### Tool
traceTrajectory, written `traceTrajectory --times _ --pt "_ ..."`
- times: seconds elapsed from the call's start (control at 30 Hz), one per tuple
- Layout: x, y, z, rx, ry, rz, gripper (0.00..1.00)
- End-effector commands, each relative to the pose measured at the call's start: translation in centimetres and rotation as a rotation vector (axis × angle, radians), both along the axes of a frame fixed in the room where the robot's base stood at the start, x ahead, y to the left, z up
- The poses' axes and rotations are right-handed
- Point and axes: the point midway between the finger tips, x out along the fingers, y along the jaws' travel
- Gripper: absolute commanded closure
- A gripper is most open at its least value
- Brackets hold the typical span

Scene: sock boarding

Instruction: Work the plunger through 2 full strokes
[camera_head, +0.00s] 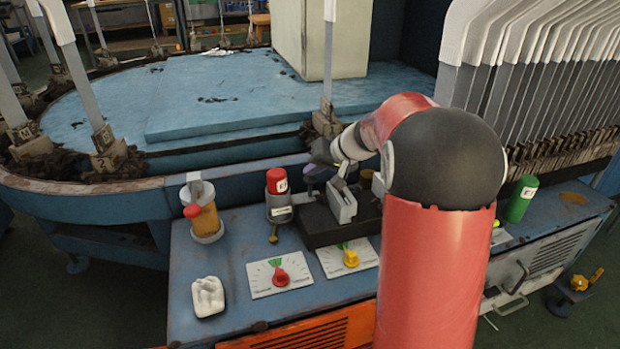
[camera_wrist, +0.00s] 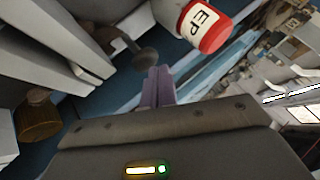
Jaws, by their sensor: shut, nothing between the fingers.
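My gripper (camera_head: 317,172) is over the black block on the blue bench, partly hidden by my arm. In the wrist view its two purple fingers (camera_wrist: 157,86) are together with nothing between them. A grey round-headed knob on a stem (camera_wrist: 142,56) shows just beyond the fingertips, apart from them as far as I can tell. I cannot tell for certain which part is the plunger. An amber cylinder with a red knob (camera_head: 193,211) stands in a pale holder at the bench's left. A red-capped labelled cylinder (camera_head: 277,182) stands left of my gripper; it also shows in the wrist view (camera_wrist: 204,27).
The black block (camera_head: 318,228) carries upright pale metal plates (camera_head: 342,203). In front are dial plates with a red knob (camera_head: 281,277) and a yellow knob (camera_head: 350,257). A white moulded piece (camera_head: 208,296) lies left. A green cylinder (camera_head: 521,198) stands right, below racked boards (camera_head: 540,70).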

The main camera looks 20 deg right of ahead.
Motion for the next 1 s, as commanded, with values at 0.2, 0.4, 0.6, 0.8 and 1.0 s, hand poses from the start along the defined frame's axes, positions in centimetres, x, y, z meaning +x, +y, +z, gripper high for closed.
traceTrajectory --times 0.2,0.4,0.6,0.8,1.0 --pt "0.00 0.00 -0.26 0.000 0.000 0.000 1.00" --pt "-0.01 0.00 -0.46 0.000 0.000 0.000 1.00" --pt "0.00 0.01 -0.66 0.000 0.000 0.000 1.00" --pt "-0.01 0.01 -0.86 0.000 0.001 0.001 1.00" --pt "-0.02 0.02 -1.06 0.000 0.001 0.001 1.00"
